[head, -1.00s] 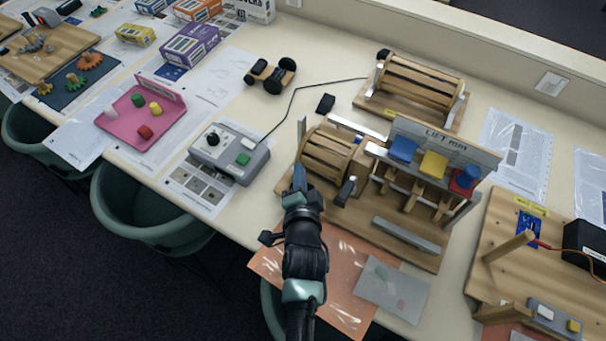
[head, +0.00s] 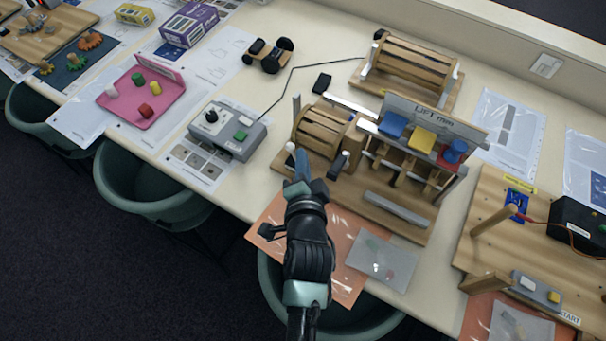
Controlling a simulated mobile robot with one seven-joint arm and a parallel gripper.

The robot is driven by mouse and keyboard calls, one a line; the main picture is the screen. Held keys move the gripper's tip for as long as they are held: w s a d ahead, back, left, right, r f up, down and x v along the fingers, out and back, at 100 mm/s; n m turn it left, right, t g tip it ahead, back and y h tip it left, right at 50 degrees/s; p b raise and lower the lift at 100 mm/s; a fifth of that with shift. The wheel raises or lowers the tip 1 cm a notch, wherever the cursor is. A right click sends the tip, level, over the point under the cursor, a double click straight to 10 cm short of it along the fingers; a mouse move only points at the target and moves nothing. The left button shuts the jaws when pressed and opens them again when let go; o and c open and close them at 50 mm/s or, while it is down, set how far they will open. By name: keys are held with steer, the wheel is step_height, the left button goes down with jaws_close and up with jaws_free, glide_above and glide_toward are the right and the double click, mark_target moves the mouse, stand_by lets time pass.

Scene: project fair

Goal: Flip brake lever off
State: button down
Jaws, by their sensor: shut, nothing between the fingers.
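The wooden lift model (head: 398,228) has a slatted drum (head: 323,132) at its left and a "LIFT" sign above blue, yellow and red blocks. A grey upright bar (head: 297,106) stands left of the drum, and a small pale knob (head: 291,147) shows at the drum's front left. A black-ended handle (head: 338,165) sticks out in front of the drum. I cannot tell for sure which of these is the brake lever. My gripper (head: 301,160) is shut and empty, its bluish fingers just right of the pale knob. Whether they touch it is unclear.
A grey control box (head: 228,132) with a joystick and green button sits left of the model. A second slatted drum (head: 410,68) stands behind. A wooden board with a black box (head: 578,225) is at right. An orange sheet (head: 340,285) lies at the table's front edge.

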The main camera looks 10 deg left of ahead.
steer(key=v, duration=0.5)
steer(key=shift+w+a+r+b, duration=0.1)
steer(key=shift+a+r+b, duration=0.15)
steer(key=shift+b, duration=0.15)
